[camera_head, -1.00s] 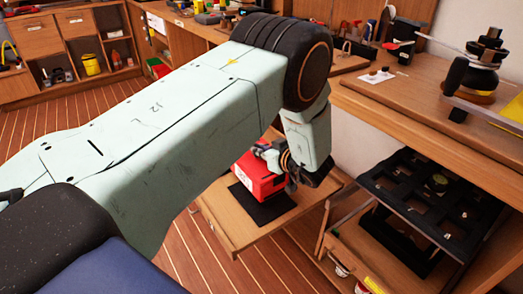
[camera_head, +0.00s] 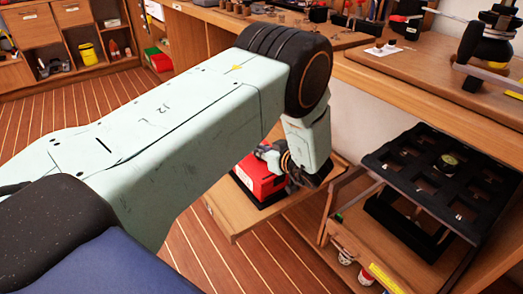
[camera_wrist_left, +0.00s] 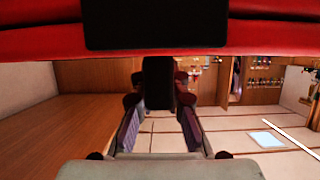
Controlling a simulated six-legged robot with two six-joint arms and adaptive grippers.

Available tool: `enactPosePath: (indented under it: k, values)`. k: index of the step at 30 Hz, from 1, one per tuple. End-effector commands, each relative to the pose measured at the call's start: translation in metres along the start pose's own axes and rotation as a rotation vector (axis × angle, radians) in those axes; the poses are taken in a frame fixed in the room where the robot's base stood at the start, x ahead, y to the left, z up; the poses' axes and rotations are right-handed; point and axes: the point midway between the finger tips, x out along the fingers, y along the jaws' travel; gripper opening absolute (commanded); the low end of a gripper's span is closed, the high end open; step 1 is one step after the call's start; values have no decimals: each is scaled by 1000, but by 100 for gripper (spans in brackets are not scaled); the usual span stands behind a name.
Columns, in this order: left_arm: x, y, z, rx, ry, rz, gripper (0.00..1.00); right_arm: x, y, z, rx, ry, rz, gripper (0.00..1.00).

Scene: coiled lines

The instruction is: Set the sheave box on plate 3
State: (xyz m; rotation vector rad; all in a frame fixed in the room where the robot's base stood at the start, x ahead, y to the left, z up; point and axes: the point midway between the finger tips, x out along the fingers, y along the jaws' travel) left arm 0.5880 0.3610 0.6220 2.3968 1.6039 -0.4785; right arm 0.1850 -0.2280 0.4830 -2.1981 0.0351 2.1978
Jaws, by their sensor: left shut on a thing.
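The red box (camera_head: 257,180), which I take to be the sheave box, is over a low wooden shelf (camera_head: 232,221) in the middle of the head view. A dark flat plate (camera_head: 276,198) shows as a thin strip along its lower edge. I cannot tell whether box and plate touch, and no number is readable. My left gripper (camera_head: 275,160) is shut on the box from above, partly hidden by its wrist. In the left wrist view the red body (camera_wrist_left: 40,42) fills the top, close beyond the gripper fingers (camera_wrist_left: 160,105). My right gripper is not in view.
A black tray with square openings (camera_head: 430,180) stands over an open wooden drawer to the right. A workbench (camera_head: 375,78) with a dark winch-like device (camera_head: 484,45) runs above. Open plank floor (camera_head: 200,262) lies in front of the shelf.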

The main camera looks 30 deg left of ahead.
Motion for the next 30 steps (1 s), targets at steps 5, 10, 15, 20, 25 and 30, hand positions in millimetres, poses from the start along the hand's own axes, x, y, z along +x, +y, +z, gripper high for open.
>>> enactPosePath:
  k: [5, 10, 15, 20, 25, 30]
  values:
    - [0, 1, -1, -2, 2, 1, 0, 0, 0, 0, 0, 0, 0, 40]
    - [1, 0, 2, -1, 2, 0, 0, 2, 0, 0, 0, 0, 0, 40]
    - [2, 0, 4, -1, 2, 0, 0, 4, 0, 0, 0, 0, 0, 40]
    - [3, 1, 7, -2, 2, 1, 0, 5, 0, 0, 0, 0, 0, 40]
    - [3, 0, 7, -1, 2, 1, 27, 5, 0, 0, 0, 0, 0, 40]
    - [3, 0, 7, -1, 1, 0, 40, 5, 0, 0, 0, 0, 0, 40]
